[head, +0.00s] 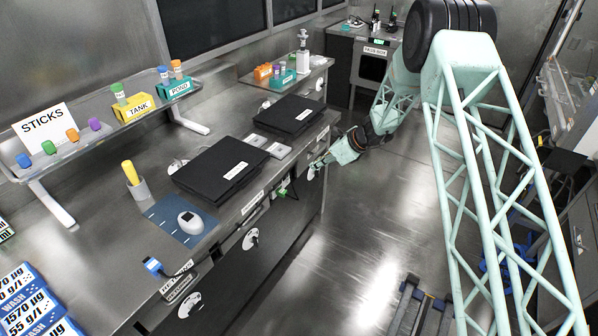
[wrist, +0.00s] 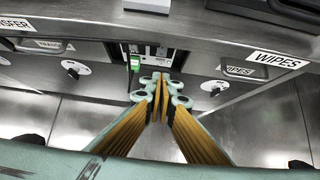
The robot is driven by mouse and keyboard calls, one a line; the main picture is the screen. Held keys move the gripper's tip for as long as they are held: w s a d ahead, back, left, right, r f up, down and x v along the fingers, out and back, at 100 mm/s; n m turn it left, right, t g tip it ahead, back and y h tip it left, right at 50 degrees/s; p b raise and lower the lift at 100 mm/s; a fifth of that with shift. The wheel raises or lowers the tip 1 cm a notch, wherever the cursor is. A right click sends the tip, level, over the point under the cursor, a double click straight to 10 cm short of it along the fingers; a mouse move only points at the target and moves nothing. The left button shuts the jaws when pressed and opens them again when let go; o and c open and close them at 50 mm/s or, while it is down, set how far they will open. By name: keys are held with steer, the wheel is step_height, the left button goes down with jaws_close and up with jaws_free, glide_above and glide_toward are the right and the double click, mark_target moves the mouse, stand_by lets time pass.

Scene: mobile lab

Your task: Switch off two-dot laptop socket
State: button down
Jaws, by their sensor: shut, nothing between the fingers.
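Two closed black laptops lie on the bench, a nearer laptop (head: 215,178) and a farther laptop (head: 290,112). Each has a white label too small to read, so I cannot tell any dots. A dark socket panel (wrist: 171,58) is set in the bench front in the wrist view. A green plug (wrist: 135,64) sits at its left, and it also shows in the head view (head: 283,191). My gripper (wrist: 161,80) is shut and empty, its tips just in front of and below the panel. The tips partly cover the panel's lower part.
Drawers labelled WIPES (wrist: 245,71) and TRANSFER (wrist: 45,45) flank the panel, with keyed round locks (wrist: 215,87) below. Two small white boxes (head: 256,140) (head: 278,150) lie between the laptops. The bench edge overhangs the panel. The floor (head: 370,230) beside the bench is open.

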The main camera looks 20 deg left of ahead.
steer(key=shift+a+f, duration=0.1)
steer(key=shift+a, duration=0.05)
steer(key=a+r+b+x, duration=0.1)
steer(key=b+x, duration=0.1)
steer(key=x, duration=1)
steer(key=shift+w+a, duration=0.3)
steer(key=shift+a, duration=0.35)
steer(key=shift+a, duration=0.1)
